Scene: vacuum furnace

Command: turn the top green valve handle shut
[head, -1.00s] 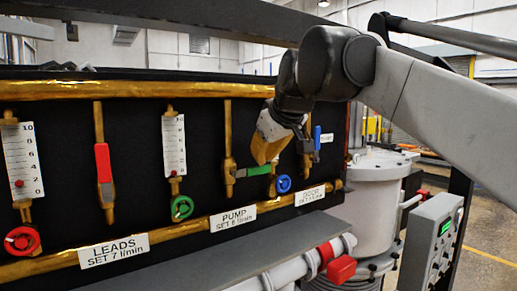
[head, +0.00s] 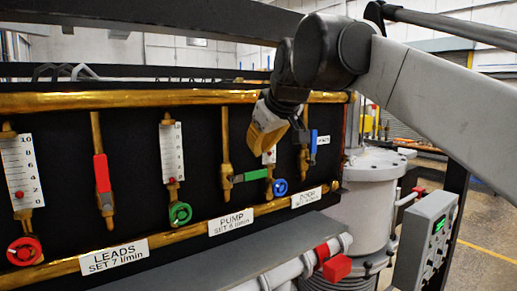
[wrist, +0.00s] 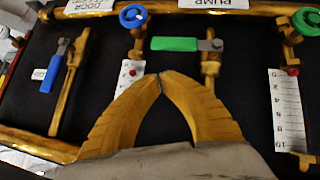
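The green valve handle (head: 252,175) is a flat lever on the brass pipe over the PUMP label. It lies across the vertical pipe, roughly level, in the head view. In the wrist view, where the panel appears upside down, the green handle (wrist: 175,44) lies just beyond my fingertips. My gripper (head: 262,149) has yellow ribbed fingers and hangs in front of the panel, above the handle in the head view. In the wrist view my gripper (wrist: 160,77) has its fingertips together with nothing between them. It appears apart from the handle.
A blue lever (head: 314,145) stands along its pipe to the right, and a red lever (head: 102,173) to the left. A green knob (head: 180,213), a blue knob (head: 280,187) and a red knob (head: 24,250) sit lower. A grey ledge (head: 215,255) runs below the panel.

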